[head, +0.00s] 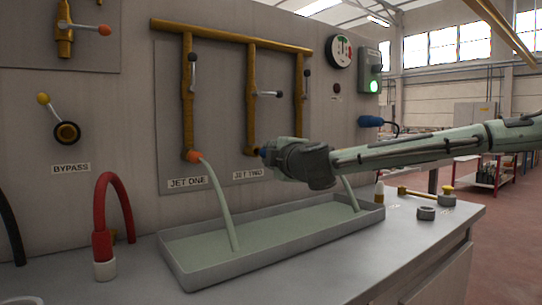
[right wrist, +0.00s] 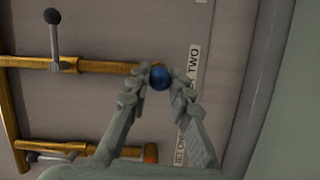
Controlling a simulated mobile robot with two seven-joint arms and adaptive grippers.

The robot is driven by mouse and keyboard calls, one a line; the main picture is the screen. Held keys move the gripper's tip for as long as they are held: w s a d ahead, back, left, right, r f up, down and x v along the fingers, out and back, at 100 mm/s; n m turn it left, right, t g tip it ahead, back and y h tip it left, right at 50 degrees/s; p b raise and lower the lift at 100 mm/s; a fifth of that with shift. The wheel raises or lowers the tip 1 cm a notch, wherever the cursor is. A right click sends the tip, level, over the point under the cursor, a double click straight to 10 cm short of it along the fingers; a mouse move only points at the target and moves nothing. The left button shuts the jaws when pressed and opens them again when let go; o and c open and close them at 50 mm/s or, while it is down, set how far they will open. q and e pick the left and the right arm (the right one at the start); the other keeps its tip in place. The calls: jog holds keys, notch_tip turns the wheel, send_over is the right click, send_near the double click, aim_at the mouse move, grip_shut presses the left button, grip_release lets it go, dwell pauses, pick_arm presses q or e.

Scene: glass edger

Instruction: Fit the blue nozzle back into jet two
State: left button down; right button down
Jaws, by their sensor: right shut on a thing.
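The blue nozzle (right wrist: 160,78) is between the fingertips of my right gripper (right wrist: 160,84) in the right wrist view. In the head view only a bit of the nozzle (head: 264,152) shows past my right gripper (head: 272,154). The gripper is shut on it at the lower end of jet two's brass pipe (head: 250,130), above the JET TWO label (head: 248,174). The nozzle is at the pipe's outlet; I cannot tell whether it touches or is seated. Jet two's lever (head: 267,94) lies level, and no stream shows below it. My left gripper is out of view.
Jet one's orange nozzle (head: 192,156) pours a stream into the grey tray (head: 180,262). Another stream (head: 349,194) falls at the right, its source hidden by my arm. A red hose (head: 103,210) stands left. A grey ring (head: 426,213) lies on the bench right of the tray.

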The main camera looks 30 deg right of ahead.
jog(key=shift+w+a+b, duration=0.2)
jog(key=shift+w+b, duration=0.45)
jog(key=shift+w, duration=0.8)
jog(key=c, duration=1.3)
grip_release()
jog(key=s+a, duration=0.2)
jog(key=s, duration=1)
jog(key=shift+r, duration=0.15)
jog(key=shift+w, duration=0.1)
